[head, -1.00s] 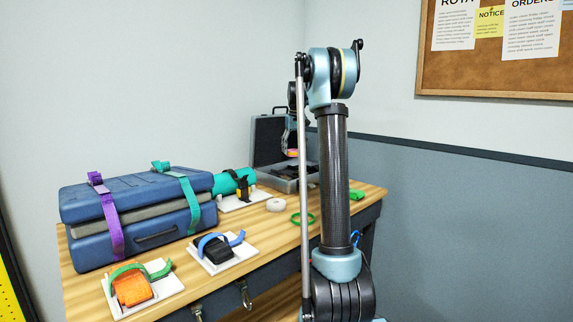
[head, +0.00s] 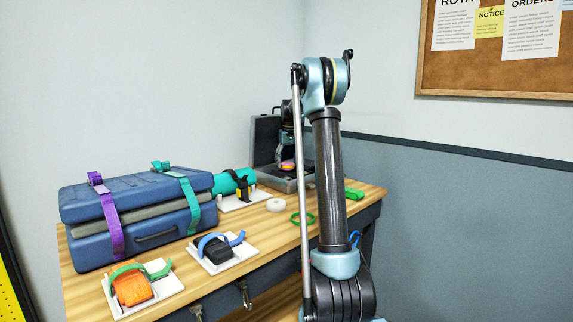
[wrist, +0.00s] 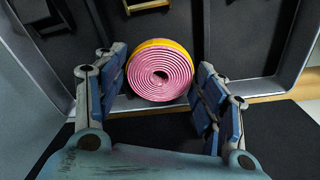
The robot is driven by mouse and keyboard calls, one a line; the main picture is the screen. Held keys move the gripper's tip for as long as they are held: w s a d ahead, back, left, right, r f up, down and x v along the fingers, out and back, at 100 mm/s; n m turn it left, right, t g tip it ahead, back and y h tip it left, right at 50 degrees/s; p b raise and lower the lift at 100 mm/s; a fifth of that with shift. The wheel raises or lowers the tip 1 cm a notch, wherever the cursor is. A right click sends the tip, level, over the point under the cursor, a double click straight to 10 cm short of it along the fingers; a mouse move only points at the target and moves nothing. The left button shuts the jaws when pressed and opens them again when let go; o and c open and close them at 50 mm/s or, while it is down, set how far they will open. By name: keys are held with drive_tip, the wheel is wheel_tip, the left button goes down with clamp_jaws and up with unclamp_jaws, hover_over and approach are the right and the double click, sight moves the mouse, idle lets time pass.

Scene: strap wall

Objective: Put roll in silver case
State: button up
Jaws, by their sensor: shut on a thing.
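A coiled pink roll with a yellow-orange outer edge (wrist: 160,72) sits between the two blue-padded fingers of my gripper (wrist: 158,92) in the wrist view. My gripper is shut on it. In the head view the roll (head: 287,166) is a small pink and orange patch at the open silver case (head: 291,186), in front of the raised lid (head: 264,138). The wrist view shows the case's dark lining and grey walls (wrist: 285,45) around the roll. I cannot tell whether the roll touches the case floor. My arm hides part of the case in the head view.
A blue strapped case (head: 150,241) fills the table's left. A teal roll (head: 228,182), white tape (head: 275,205), green ring (head: 302,218) and green piece (head: 354,194) lie near the silver case. White plates with orange (head: 133,290) and black (head: 217,252) strapped items stand in front.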

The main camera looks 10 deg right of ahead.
sight(289, 164)
drive_tip(key=shift+f, duration=0.6)
drive_tip(key=o, duration=1.2)
drive_tip(key=r, duration=0.4)
drive_tip(key=s+r, duration=0.1)
drive_tip(key=r, duration=0.8)
drive_tip(key=shift+s+d+r, duration=0.1)
drive_tip(key=shift+s+d, duration=0.1)
drive_tip(key=shift+s, duration=0.05)
